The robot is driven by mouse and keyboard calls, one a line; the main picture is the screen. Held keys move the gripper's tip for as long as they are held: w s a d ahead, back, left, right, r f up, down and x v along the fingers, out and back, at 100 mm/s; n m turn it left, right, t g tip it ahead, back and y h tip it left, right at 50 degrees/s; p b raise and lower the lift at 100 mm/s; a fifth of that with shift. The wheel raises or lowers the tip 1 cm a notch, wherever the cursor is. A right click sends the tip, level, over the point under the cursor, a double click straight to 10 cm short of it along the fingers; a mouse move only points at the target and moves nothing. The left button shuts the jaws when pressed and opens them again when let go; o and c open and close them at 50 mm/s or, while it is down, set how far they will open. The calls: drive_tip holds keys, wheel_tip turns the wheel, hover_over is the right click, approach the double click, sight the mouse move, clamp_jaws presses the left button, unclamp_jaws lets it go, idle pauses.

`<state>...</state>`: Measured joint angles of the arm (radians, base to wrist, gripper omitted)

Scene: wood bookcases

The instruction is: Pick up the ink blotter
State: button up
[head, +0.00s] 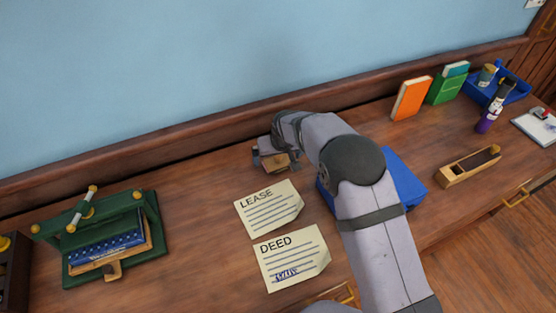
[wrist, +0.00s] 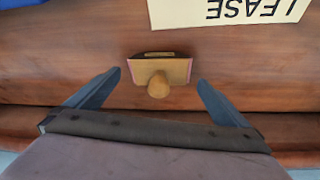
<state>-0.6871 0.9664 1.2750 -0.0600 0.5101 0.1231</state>
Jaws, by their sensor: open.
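A small wooden block with a rounded knob, which looks like the ink blotter (wrist: 160,72), sits on the wooden desk top. In the wrist view its knob points toward my gripper (wrist: 159,80), and the two dark fingers stand apart on either side of it. The fingers do not appear to touch it. In the head view the blotter (head: 277,164) is partly hidden by my gripper (head: 270,160), near the desk's back ledge.
The lease paper (head: 269,208) and deed paper (head: 291,258) lie in front of the blotter. A blue item (head: 405,182) is partly behind my arm. A green press (head: 150,240) stands left; a wooden tool (head: 468,167), orange book (head: 411,98) and blue tray (head: 516,92) stand right.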

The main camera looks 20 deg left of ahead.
drive_tip(key=shift+w+f, duration=0.15)
drive_tip(key=shift+f, duration=0.15)
drive_tip(key=c, duration=1.2)
drive_tip(key=shift+a, duration=0.1)
drive_tip(key=shift+r, duration=0.2)
